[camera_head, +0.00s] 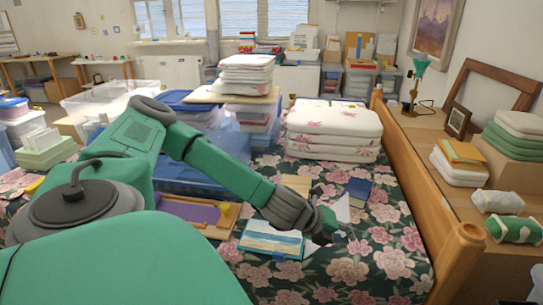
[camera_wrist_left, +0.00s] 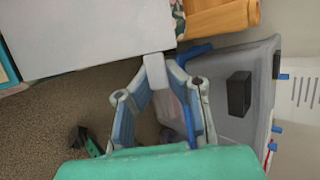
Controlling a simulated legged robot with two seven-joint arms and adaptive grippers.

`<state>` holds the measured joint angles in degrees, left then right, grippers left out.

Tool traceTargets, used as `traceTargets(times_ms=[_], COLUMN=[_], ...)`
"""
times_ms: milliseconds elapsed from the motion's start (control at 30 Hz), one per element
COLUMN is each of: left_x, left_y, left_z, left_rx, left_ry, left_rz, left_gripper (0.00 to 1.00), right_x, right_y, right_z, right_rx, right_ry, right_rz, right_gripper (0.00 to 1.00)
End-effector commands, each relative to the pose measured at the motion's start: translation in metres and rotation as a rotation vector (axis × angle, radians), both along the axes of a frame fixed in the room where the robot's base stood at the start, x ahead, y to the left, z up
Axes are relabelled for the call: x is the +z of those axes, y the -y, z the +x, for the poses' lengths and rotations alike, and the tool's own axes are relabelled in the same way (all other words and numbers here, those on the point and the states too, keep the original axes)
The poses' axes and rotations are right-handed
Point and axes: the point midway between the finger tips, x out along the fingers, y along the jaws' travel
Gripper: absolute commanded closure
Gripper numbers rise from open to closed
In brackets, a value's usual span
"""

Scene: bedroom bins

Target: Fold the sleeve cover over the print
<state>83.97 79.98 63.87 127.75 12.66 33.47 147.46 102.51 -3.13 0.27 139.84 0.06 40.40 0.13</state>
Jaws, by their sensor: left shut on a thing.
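The print (camera_head: 270,238), a beach picture in blue and sand tones, lies flat on the flowered bedspread. My left gripper (camera_head: 326,232) is just to its right, low over the bed. A pale sleeve cover (camera_head: 342,209) shows partly behind the gripper. In the left wrist view the cover is a broad grey-white panel (camera_wrist_left: 90,30). The fingertips of my left gripper (camera_wrist_left: 155,62) are closed together at its lower edge, pinching it. A teal strip of what looks like the print (camera_wrist_left: 5,68) shows at the far left there. My right gripper is not in view.
A dark blue book (camera_head: 358,190) lies behind the gripper. A wooden tray with purple contents (camera_head: 190,214) is left of the print. Folded floral bedding (camera_head: 333,130) is stacked behind. The wooden bed rail (camera_head: 425,175) bounds the right side. The bedspread in front (camera_head: 350,268) is clear.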

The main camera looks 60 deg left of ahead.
Motion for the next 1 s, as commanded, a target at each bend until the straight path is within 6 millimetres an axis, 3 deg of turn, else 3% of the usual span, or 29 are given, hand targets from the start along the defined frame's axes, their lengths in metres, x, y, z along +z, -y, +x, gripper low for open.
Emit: traceTargets(times_ms=[300,1000], left_x=[0.001,0.014], left_y=[0.0,-0.016], left_z=[0.0,-0.017], left_rx=[0.0,0.001], left_ry=[0.004,0.113], left_rz=[-0.004,-0.107], left_gripper=[1.0,1.0], right_x=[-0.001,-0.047], right_y=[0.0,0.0], right_z=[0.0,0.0], right_rx=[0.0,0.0], right_ry=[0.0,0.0], right_rz=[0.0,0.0], right_gripper=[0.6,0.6])
